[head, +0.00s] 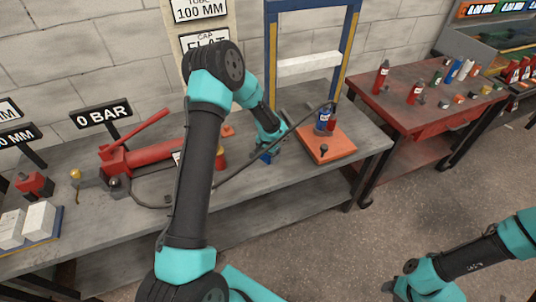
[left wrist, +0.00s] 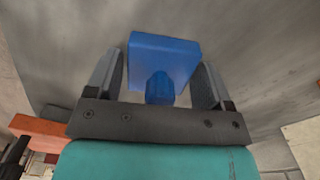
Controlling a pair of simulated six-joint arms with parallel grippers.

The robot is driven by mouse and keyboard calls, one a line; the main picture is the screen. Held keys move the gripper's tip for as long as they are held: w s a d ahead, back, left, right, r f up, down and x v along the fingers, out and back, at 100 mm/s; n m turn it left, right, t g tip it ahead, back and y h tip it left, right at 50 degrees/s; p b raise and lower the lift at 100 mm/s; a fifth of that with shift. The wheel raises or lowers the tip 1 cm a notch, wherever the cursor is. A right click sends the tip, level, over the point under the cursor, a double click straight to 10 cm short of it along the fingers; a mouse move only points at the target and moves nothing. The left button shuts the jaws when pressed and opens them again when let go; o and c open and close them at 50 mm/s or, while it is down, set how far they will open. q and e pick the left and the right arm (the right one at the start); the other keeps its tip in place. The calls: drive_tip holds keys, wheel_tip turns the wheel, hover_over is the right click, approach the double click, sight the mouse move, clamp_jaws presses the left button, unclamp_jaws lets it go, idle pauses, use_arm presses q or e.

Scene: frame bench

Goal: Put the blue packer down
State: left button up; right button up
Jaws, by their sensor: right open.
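The blue packer (head: 266,157) is at the tip of my left gripper (head: 270,148), low over the bench top beside the orange plate. In the left wrist view the packer (left wrist: 165,55) is a blue block with a short stub towards me. My right gripper (head: 392,285) is open, at the lower right over the floor, away from the bench.
The grey bench (head: 250,205) has clear room along its front. A red pump (head: 145,158) with a dark hose lies left. A red table (head: 425,105) stands right.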

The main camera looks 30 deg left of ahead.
use_arm(q)
drive_tip(key=shift+o, duration=1.2)
wheel_tip(320, 180, up, 12)
drive_tip(key=shift+r, duration=0.15)
